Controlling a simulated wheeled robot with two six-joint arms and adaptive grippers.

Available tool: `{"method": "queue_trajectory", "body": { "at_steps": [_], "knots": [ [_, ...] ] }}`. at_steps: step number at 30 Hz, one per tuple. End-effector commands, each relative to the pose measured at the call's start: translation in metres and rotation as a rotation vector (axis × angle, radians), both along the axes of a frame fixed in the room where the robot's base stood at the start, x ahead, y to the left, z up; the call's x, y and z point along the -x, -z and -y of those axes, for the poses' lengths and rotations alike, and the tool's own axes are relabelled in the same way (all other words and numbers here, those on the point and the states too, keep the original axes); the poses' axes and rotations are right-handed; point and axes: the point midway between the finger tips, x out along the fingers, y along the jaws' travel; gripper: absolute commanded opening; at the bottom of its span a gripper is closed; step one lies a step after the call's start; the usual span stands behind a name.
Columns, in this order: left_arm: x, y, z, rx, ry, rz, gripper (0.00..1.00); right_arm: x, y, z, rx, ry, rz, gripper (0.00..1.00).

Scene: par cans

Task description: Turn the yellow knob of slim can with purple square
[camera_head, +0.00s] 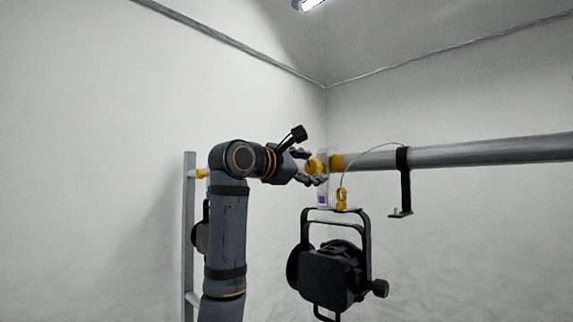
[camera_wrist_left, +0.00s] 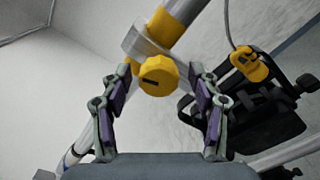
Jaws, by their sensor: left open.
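The slim can (camera_head: 338,278) is black and hangs by its yoke from a clamp on the grey pipe. A small purple square (camera_head: 322,199) marks its light bracket. The yellow knob (camera_head: 314,165) is on the clamp; in the left wrist view the knob (camera_wrist_left: 159,76) has a dark slot and sits between the fingertips. My left gripper (camera_head: 309,167) reaches the knob from the left. In the left wrist view the gripper (camera_wrist_left: 160,85) is open, one finger on each side of the knob, with small gaps. My right gripper is not in view.
The grey pipe (camera_head: 470,152) runs right from the clamp, with a black hanging bracket (camera_head: 403,180) on it. A yellow clip on a cable (camera_head: 342,197) hangs beside the clamp. A grey upright (camera_head: 189,240) stands behind my left arm. Plain walls surround it.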

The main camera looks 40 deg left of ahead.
Motion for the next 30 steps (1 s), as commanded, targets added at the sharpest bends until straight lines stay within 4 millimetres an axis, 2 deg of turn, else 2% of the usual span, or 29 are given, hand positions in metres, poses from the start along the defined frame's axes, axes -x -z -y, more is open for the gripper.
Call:
{"method": "queue_trajectory", "body": {
  "at_steps": [11,12,15,21,25,30],
  "knots": [
    [0.0,-0.003,-0.001,0.681,0.001,-0.054,0.61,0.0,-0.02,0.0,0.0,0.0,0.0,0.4],
    [0.005,0.001,-0.002,0.719,0.002,-0.053,0.61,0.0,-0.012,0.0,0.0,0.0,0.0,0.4],
    [0.03,0.006,-0.004,0.712,0.003,-0.05,0.61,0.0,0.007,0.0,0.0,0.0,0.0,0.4],
    [0.065,0.004,-0.006,0.711,0.003,-0.052,0.61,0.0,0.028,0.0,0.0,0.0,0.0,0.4],
    [0.076,0.002,-0.007,0.711,0.003,-0.055,0.61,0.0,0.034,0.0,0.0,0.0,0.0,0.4],
    [0.081,0.0,-0.007,0.711,0.002,-0.057,0.61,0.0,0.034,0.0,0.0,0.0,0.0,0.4]
  ]
}}
